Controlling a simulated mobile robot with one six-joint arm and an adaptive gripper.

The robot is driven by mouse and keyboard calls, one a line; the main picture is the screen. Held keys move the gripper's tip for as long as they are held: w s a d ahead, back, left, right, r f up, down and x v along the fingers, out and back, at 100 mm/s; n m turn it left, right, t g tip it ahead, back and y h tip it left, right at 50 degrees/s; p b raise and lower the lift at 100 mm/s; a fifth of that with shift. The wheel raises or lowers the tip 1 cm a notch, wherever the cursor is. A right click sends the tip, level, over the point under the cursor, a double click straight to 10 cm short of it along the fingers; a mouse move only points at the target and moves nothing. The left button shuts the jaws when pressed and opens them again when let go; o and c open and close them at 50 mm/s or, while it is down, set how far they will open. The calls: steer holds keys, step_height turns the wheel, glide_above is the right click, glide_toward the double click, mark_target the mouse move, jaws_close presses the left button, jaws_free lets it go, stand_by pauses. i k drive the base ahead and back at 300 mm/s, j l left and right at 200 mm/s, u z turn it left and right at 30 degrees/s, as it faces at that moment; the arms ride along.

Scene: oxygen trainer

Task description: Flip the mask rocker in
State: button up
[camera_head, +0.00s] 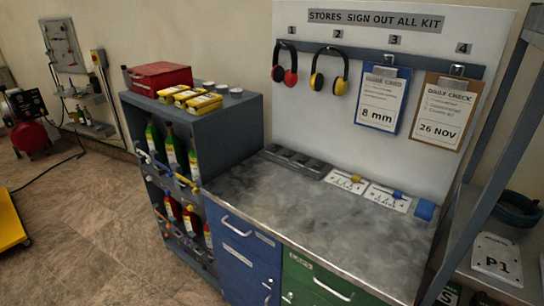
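I cannot make out a mask rocker in this view. A grey wall panel (62,46) with small fittings hangs at the far upper left, too small to tell whether it carries a rocker. A small box with yellow and red parts (98,58) is on the wall to its right. My gripper is not in view.
A worktop (330,220) over blue and green drawers fills the middle, mostly clear. A shelf unit (232,122) with bottles and a red case (160,77) stands left of it. Ear defenders (285,64) and clipboards (383,98) hang above. Open floor (85,235) lies left.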

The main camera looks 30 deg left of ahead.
mark_target(277, 147)
steer(key=u, duration=1.05)
steer(key=i+j+z, duration=0.1)
steer(key=i+j, duration=0.25)
steer(key=i+j+z, duration=0.1)
steer(key=i+j, duration=0.25)
steer(key=i+j+z, duration=0.1)
steer(key=i+j, duration=0.25)
steer(key=i+j+z, duration=0.1)
steer(key=i+j, duration=0.2)
steer(key=j, duration=0.2)
steer(key=i+j, duration=0.3)
steer(key=i+j+z, duration=0.15)
steer(key=i+j, duration=0.15)
steer(key=j, duration=0.25)
